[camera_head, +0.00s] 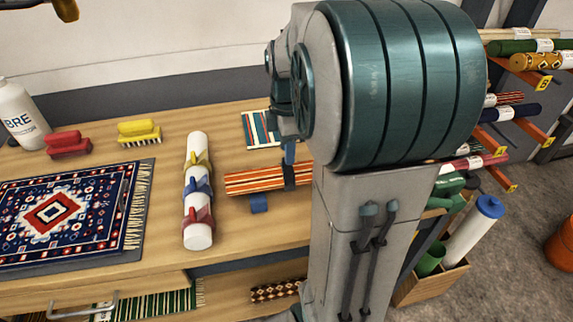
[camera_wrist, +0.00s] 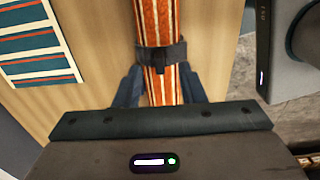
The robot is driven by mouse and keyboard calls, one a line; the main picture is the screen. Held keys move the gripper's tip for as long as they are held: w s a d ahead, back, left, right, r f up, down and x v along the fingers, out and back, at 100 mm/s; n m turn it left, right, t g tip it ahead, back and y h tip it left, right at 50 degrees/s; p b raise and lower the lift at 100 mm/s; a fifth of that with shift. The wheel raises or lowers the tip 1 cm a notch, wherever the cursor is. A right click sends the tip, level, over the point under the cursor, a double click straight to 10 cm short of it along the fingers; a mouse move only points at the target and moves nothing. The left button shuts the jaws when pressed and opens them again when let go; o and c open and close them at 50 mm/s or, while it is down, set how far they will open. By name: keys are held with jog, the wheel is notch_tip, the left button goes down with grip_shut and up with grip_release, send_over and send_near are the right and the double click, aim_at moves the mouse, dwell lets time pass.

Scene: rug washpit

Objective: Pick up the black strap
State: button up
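The black strap (camera_wrist: 160,55) is wrapped around an orange-striped rolled rug (camera_wrist: 159,18) and shows a small buckle in the wrist view. In the head view the strap (camera_head: 290,176) sits near the right part of the roll (camera_head: 255,180), which lies on the wooden table. My gripper (camera_wrist: 159,75) is close to the strap, with dark fingers apart on either side of the roll. They appear open. Its wide dark body hides the roll below, and I cannot tell whether the fingertips touch the strap. In the head view my arm covers most of the gripper.
A white roll (camera_head: 198,228) with coloured bands lies left of the striped roll. A striped swatch (camera_wrist: 40,45) lies beside it. Brushes (camera_head: 139,131), a white bottle (camera_head: 20,115) and a patterned rug (camera_head: 110,185) are farther left. Racks with rolls (camera_head: 525,46) stand at right.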

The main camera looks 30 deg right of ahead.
aim_at(287, 170)
jog(key=shift+f, duration=1.45)
grip_shut()
jog(key=shift+r, duration=0.1)
